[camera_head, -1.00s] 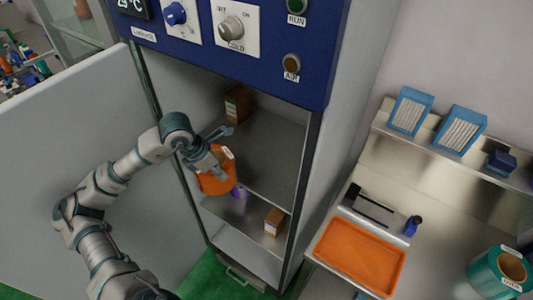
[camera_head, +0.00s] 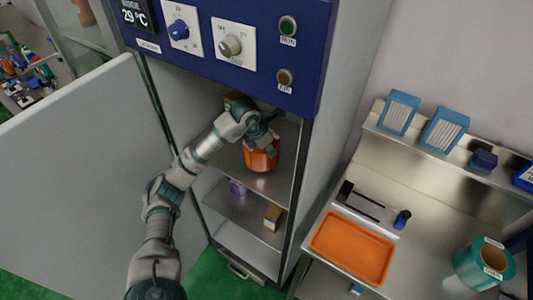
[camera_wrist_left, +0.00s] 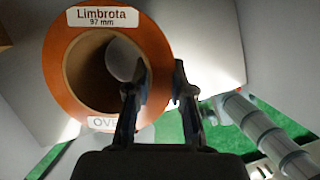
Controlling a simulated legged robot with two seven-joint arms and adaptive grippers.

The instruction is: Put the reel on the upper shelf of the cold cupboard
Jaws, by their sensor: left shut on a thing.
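The orange reel (camera_head: 262,160) is inside the open cold cupboard, over the front part of the upper shelf (camera_head: 276,186). I cannot tell if it touches the shelf. My left gripper (camera_head: 264,138) reaches in from above and is shut on the reel's wall. In the left wrist view the reel (camera_wrist_left: 58,75) shows its round end, with a wide hole and a label reading "Limbrota 97 mm". The gripper's fingers (camera_wrist_left: 155,88) straddle its wall, one inside the hole and one outside. My right gripper is not in view.
A brown carton (camera_head: 233,99) stands at the back left of the upper shelf, partly hidden. The lower shelf holds a purple item (camera_head: 238,187) and a small box (camera_head: 273,217). The open door (camera_head: 90,170) stands left. An orange tray (camera_head: 352,248) and teal reel (camera_head: 467,267) are on the bench.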

